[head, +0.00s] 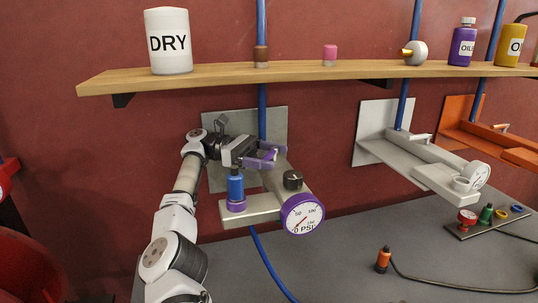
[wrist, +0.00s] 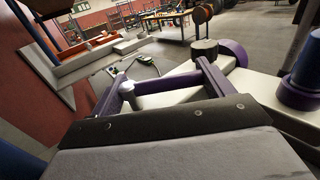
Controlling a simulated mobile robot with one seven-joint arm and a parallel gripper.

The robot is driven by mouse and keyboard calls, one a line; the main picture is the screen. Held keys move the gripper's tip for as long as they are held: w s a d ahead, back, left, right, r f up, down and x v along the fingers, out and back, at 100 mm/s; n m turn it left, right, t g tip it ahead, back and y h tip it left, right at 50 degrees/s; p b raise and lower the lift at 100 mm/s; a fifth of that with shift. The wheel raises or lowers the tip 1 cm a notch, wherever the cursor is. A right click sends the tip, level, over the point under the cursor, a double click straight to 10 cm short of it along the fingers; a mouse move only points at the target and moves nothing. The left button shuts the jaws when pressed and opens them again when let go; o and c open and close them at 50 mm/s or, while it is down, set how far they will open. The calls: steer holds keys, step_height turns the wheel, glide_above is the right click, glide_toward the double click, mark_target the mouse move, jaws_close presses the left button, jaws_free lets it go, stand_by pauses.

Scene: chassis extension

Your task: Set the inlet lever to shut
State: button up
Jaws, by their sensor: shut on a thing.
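A light grey unit (head: 250,214) extends from its wall plate, with a purple-rimmed pressure gauge (head: 302,214), a black knob (head: 292,180) and a blue cylinder (head: 235,186) on a purple base. My gripper (head: 268,156) is over the part of this unit near the wall.
Similar white (head: 425,165) and orange (head: 500,142) units stand to the right. A wooden shelf (head: 310,74) with containers runs above my gripper. Blue pipes run down the wall. The grey table (head: 340,270) has free room at the front.

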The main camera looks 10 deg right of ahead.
steer(key=o, duration=1.3)
steer(key=shift+s+f+t+b, duration=0.15)
steer(key=shift+t+b, duration=0.25)
steer(key=shift+b, duration=0.25)
